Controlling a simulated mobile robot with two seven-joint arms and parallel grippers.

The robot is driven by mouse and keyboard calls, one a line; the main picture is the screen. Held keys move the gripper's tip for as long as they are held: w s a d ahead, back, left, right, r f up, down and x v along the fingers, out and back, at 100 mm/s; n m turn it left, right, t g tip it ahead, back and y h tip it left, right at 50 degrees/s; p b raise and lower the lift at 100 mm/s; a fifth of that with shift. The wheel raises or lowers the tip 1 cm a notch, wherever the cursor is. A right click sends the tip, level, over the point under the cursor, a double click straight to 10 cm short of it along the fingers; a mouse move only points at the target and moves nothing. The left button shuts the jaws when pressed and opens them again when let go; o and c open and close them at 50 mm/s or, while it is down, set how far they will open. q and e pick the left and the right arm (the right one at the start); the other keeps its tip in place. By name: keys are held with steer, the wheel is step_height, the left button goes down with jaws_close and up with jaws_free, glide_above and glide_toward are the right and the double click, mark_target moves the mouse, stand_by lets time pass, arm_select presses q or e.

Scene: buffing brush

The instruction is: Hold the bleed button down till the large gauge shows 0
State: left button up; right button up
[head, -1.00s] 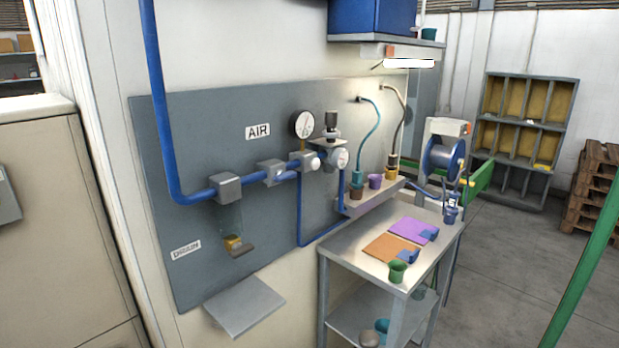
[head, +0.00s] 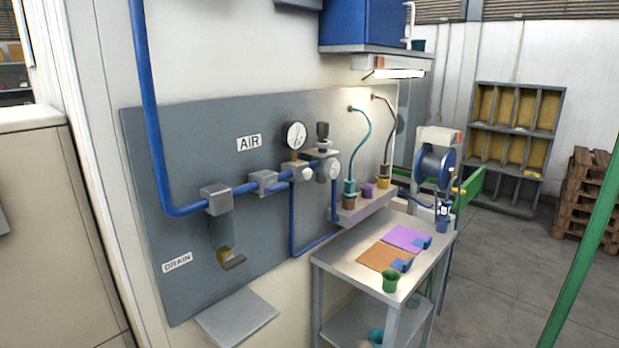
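The large gauge (head: 294,135) is a round white dial above the blue air pipe on the grey wall panel (head: 185,130), right of the AIR label (head: 249,142). Its needle stands off to one side of upright, but the scale is too small to read. A smaller gauge (head: 334,169) sits lower and to the right, on the regulator. A round white knob (head: 307,173) below the large gauge looks like the bleed button; I cannot tell for certain or see whether it is pressed. Neither of my grippers is in view, and nothing touches the panel fittings.
A metal table (head: 345,262) with mats and a green cup (head: 390,281) stands right of the panel. A green post (head: 585,265) is at the right. Floor between table and post is clear.

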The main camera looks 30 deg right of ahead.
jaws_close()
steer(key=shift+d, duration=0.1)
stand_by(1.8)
